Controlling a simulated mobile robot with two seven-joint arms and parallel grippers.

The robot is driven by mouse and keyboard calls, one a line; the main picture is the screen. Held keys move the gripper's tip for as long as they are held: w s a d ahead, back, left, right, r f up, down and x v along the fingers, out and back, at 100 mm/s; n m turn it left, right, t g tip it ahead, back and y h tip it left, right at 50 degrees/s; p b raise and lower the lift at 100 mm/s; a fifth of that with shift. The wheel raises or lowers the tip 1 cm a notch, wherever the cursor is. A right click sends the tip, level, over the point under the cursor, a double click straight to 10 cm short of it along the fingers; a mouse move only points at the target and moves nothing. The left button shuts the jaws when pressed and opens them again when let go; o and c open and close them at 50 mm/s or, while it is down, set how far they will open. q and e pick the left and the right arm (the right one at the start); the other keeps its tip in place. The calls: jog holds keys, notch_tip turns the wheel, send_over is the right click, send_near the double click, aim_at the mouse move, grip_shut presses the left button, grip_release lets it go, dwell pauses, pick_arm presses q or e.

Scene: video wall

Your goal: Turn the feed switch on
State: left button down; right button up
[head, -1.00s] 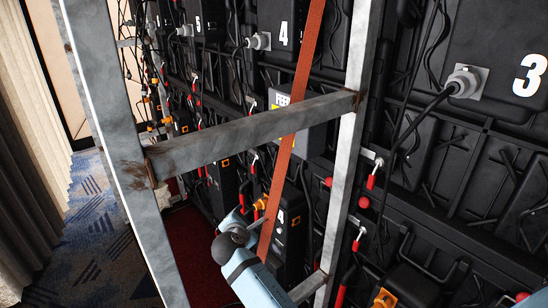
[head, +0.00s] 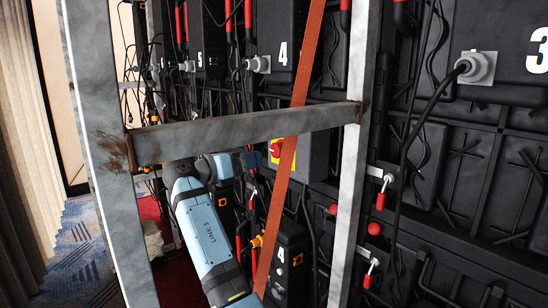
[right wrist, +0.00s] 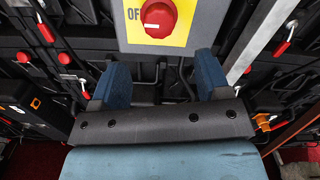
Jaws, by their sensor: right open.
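The feed switch is a red knob (head: 276,150) on a yellow plate on a grey box, behind the metal frame and partly covered by the orange strap in the head view. In the right wrist view the knob (right wrist: 158,16) is at the top edge, with the letters "OF" left of it and a white mark on it. My right gripper (right wrist: 160,80) is open and empty, its two blue fingers apart, pointing toward the box below the knob. In the head view its blue fingers (head: 253,160) show just left of the yellow plate, apparently not touching the knob. My left gripper is out of view.
A grey crossbar (head: 250,128) runs above my right forearm between two metal posts, the right post (head: 350,190) beside the switch box. An orange strap (head: 287,165) slants past the switch. Cables and red-handled levers (head: 380,200) hang on the black panels.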

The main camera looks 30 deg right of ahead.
aim_at(274, 153)
jog(key=d, duration=0.3)
jog(key=d+b, duration=0.1)
jog(key=d, duration=0.5)
jog(key=shift+w, duration=0.35)
jog(key=c, duration=0.9)
